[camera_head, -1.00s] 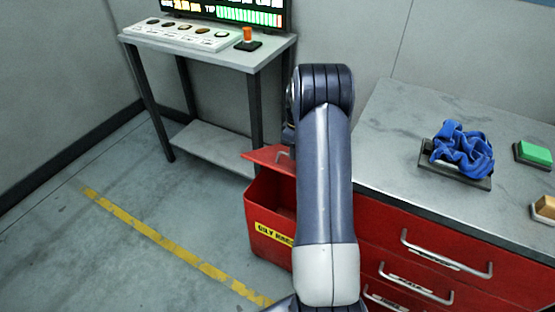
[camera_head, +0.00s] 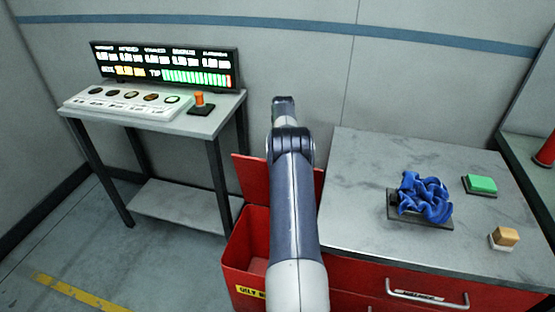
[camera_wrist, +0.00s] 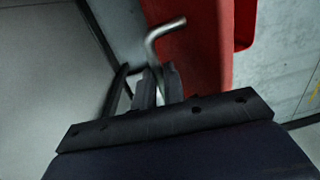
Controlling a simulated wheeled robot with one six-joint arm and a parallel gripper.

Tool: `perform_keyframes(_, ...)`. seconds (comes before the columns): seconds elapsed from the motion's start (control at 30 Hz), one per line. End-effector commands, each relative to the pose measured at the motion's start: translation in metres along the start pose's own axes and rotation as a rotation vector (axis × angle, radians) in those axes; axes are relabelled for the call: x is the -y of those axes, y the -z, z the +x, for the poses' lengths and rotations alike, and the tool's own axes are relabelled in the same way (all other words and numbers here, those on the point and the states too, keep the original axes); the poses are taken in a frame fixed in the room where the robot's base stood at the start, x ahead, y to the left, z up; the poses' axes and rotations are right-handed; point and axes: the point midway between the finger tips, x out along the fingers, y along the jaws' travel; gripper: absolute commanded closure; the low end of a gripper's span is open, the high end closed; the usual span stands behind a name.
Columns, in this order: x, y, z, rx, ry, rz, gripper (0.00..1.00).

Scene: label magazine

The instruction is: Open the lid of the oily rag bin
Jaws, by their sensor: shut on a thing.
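The red oily rag bin (camera_head: 245,245) stands on the floor left of the red drawer cabinet, with a yellow label on its front, partly hidden by my arm. Its red lid (camera_head: 249,178) stands up steeply at the back, and the bin's mouth is open. In the wrist view, the lid (camera_wrist: 195,50) fills the upper middle, with a bent metal handle (camera_wrist: 163,30) on it. My gripper (camera_wrist: 158,82) is shut on this handle. In the head view my arm hides the gripper's fingers and the handle.
A grey side table (camera_head: 205,125) with a button panel (camera_head: 130,100) and a display stands at left. A cabinet top (camera_head: 360,170) at right holds a blue rag (camera_head: 425,197), a green block (camera_head: 481,184) and a tan block (camera_head: 504,236). Floor is free at lower left.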

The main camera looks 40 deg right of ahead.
Motion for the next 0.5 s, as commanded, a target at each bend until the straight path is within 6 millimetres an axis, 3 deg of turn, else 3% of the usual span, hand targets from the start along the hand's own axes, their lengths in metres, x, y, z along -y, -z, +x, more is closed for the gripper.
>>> perform_keyframes(0.03,0.0004,-0.0029,0.0103,0.007,0.016,0.000,1.00)
perform_keyframes(0.5,-0.0040,-0.0035,0.0120,0.007,0.020,-0.001,1.00)
